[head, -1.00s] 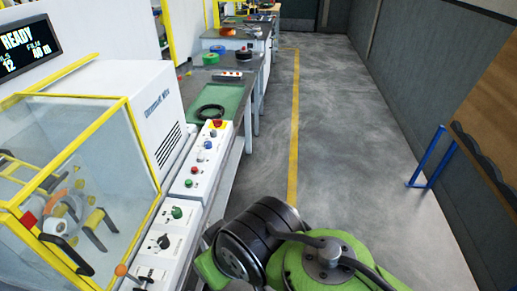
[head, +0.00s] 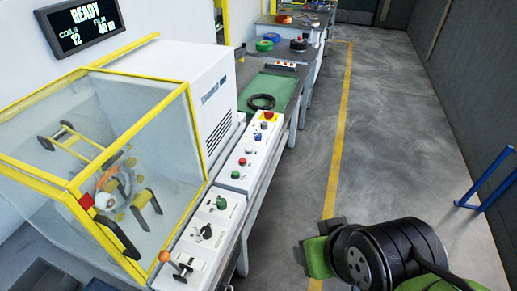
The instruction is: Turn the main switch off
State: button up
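A sloped white control panel (head: 229,193) runs along the front of the wrapping machine. It carries a black rotary knob (head: 203,232), a green knob (head: 221,203), a lever with an orange ball (head: 165,257), and a row of small coloured buttons. A red button on a yellow plate (head: 268,116) is at its far end. I cannot tell which control is the main switch, as no label is readable. Part of my green and black arm shows at the lower right, apart from the panel.
The machine's yellow-framed clear guard (head: 146,112) stands at left, below a display (head: 80,25) reading READY, COILS 12. A black coil (head: 261,102) lies on a green mat (head: 284,83) beyond the panel. The grey floor is open right of the benches; a blue stand (head: 487,180) is at right.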

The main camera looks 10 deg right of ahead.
aim_at(268, 115)
jog(key=i+l+u, duration=1.05)
jog(key=l+u, duration=0.2)
jog(key=i+l+u, duration=0.15)
jog(key=l+u, duration=0.2)
jog(key=l, duration=0.15)
jog(key=l+u, duration=0.3)
jog(key=l, duration=0.15)
jog(key=i+l+u, duration=0.1)
jog(key=l+u, duration=0.25)
jog(key=l, duration=0.2)
jog(key=l+u, duration=0.3)
jog(key=l, duration=0.2)
